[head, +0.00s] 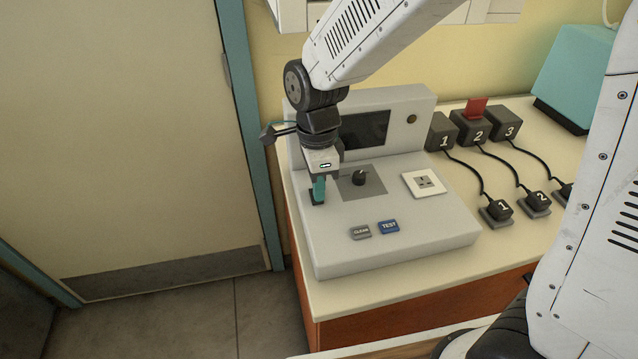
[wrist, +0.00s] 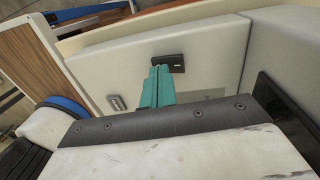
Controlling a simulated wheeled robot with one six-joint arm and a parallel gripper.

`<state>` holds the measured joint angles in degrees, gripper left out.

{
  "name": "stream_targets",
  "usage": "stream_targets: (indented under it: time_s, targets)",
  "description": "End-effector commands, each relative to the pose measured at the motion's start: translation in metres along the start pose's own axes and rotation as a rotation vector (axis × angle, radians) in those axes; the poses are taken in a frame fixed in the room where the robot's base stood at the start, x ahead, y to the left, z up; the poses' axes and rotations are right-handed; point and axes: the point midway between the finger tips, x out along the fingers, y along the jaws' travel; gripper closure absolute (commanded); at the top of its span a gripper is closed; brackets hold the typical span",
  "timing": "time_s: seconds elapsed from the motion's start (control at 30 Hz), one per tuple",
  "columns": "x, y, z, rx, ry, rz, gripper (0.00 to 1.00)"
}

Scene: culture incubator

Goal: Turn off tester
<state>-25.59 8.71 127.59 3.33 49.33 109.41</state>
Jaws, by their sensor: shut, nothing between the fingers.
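The tester (head: 400,240) is a pale grey box on the counter with a dark screen (head: 364,130), a black knob (head: 360,177), a white socket plate (head: 424,183), a grey CLEAR button (head: 361,231) and a blue TEST button (head: 389,226). My gripper (head: 318,198) points down at the left end of its top panel, with teal fingers shut and empty. A small dark rocker-like switch (wrist: 172,60) is right at the fingertips (wrist: 159,72) in the wrist view. The fingers partly hide it; contact and its position cannot be told.
Numbered black blocks (head: 474,129) with cables to plugs (head: 497,210) stand right of the tester; a red piece (head: 476,107) rises by block 2. A teal box (head: 580,75) is at the back right. A door (head: 120,130) and open floor (head: 200,310) are to the left.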

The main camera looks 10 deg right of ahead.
Motion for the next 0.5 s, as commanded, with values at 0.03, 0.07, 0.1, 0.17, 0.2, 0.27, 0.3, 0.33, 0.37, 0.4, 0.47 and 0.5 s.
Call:
stream_targets:
  time_s: [0.03,0.07,0.1,0.17,0.2,0.27,0.3,0.33,0.37,0.4,0.47,0.5]
  targets:
    - [0.008,0.005,-0.001,0.0,0.007,0.021,1.0]
    - [0.009,0.006,-0.001,0.0,0.007,0.022,1.0]
    - [0.01,0.006,-0.001,0.0,0.008,0.024,1.0]
    - [0.01,0.007,-0.001,0.0,0.008,0.026,1.0]
    - [0.011,0.006,-0.001,0.0,0.009,0.027,1.0]
    - [0.01,0.005,-0.001,0.0,0.008,0.027,1.0]
    - [0.01,0.004,-0.001,0.0,0.008,0.027,1.0]
    - [0.01,0.003,-0.001,0.0,0.008,0.026,1.0]
    - [0.009,0.002,-0.001,0.0,0.008,0.026,1.0]
    - [0.009,0.0,-0.001,0.0,0.008,0.025,1.0]
    - [0.008,-0.003,-0.001,0.0,0.007,0.024,1.0]
    - [0.007,-0.005,-0.001,0.001,0.007,0.023,1.0]
